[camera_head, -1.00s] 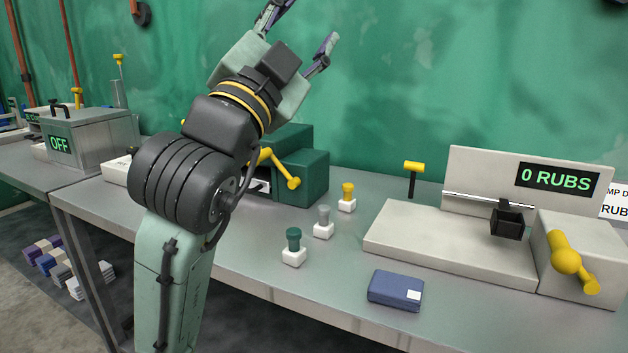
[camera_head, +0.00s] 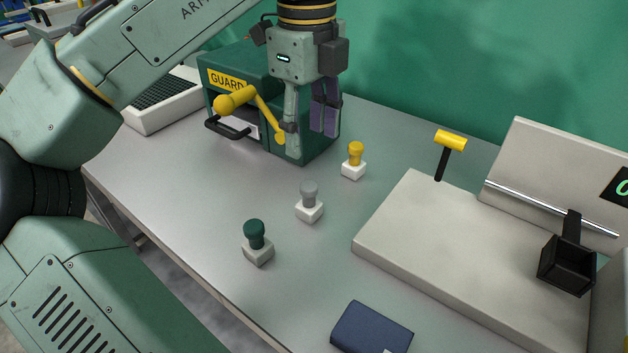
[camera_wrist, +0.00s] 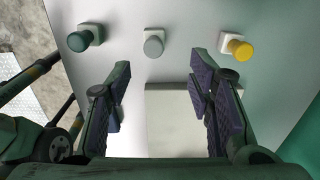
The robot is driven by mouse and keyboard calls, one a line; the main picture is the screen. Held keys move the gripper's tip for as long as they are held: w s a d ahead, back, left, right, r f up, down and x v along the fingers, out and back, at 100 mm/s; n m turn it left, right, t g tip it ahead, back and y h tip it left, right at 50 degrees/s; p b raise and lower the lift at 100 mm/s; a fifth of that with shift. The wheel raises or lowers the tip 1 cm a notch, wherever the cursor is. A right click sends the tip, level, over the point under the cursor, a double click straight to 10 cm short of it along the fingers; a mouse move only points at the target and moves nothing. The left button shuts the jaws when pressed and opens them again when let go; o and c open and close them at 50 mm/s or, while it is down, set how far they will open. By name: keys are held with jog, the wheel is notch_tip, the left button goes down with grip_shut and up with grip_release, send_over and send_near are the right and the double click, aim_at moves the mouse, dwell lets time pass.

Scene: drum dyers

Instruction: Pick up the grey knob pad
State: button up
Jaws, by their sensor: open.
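The grey knob pad (camera_head: 309,203) stands upright on the metal table, a grey knob on a white block. It is the middle of three knob pads, between a green one (camera_head: 257,243) and a yellow one (camera_head: 354,161). In the wrist view the grey knob pad (camera_wrist: 153,44) sits at top centre, beyond the fingertips and between their lines. My gripper (camera_head: 308,140) points down, open and empty, above the table and behind the grey pad, in front of the green guard box. In the wrist view its two fingers (camera_wrist: 163,80) are spread wide apart.
The green guard box (camera_head: 262,95) with a yellow lever stands close behind my gripper. A pale rubbing bench (camera_head: 430,250) with a black holder (camera_head: 567,264) is at the right. A blue booklet-like block (camera_head: 372,328) lies at the front. Table between pads is clear.

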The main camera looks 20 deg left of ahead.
send_over(309, 185)
jog(key=f, duration=0.4)
jog(key=shift+w+a+f+b, duration=0.15)
jog(key=shift+a+f+b, duration=0.05)
jog(key=shift+f+b, duration=0.1)
jog(key=shift+s+d+f, duration=0.1)
jog(key=shift+f, duration=1.45)
jog(key=shift+s+d+f, duration=0.1)
jog(key=shift+f, duration=1.4)
jog(key=shift+c, duration=0.3)
grip_shut()
